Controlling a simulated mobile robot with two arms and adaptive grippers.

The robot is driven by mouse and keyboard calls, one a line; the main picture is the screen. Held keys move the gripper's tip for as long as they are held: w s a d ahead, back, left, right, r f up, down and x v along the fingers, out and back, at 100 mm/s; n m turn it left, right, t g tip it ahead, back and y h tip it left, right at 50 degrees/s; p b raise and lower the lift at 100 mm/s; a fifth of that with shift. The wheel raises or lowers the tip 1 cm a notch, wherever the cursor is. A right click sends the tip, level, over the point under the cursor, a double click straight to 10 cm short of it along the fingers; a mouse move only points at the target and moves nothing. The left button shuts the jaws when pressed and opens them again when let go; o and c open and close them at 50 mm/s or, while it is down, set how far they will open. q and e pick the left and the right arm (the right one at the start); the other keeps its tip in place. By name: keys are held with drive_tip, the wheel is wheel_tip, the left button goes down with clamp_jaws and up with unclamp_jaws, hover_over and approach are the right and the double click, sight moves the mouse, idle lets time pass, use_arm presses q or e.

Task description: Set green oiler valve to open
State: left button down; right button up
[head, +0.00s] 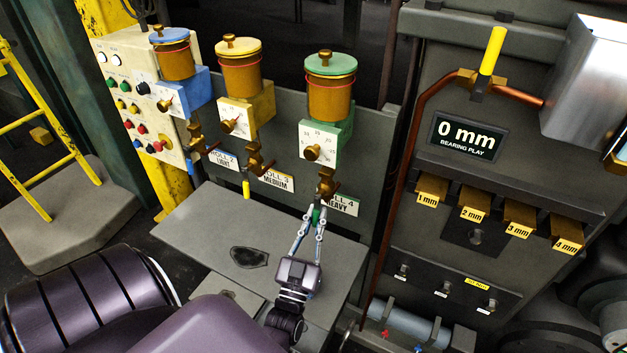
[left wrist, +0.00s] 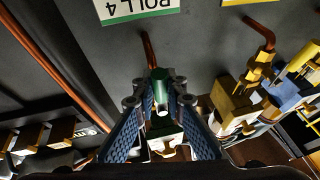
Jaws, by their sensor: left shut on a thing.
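The green oiler (head: 330,95) is the rightmost of three, an amber jar with a green lid above a green block (head: 342,138) with a white dial. Its brass valve (head: 327,182) sits below, by the "ROLL 4 HEAVY" label. The valve's green handle (head: 317,214) hangs downward. My left gripper (head: 316,220) is shut on this handle from below. In the left wrist view the green handle (left wrist: 161,88) lies between the two fingers. The fingers hide part of it. My right gripper is not in view.
The yellow oiler (head: 240,70) and blue oiler (head: 176,57) stand to the left; a yellow valve handle (head: 246,190) hangs nearby. A grey plate (head: 200,235) lies below. A copper pipe (head: 405,170) and a "0 mm" display (head: 465,136) are to the right.

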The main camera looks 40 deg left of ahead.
use_arm(q)
drive_tip(key=shift+d, duration=0.1)
idle(0.4)
drive_tip(key=c, duration=2)
unclamp_jaws()
drive_tip(key=shift+o, duration=0.2)
drive_tip(key=v, duration=1.2)
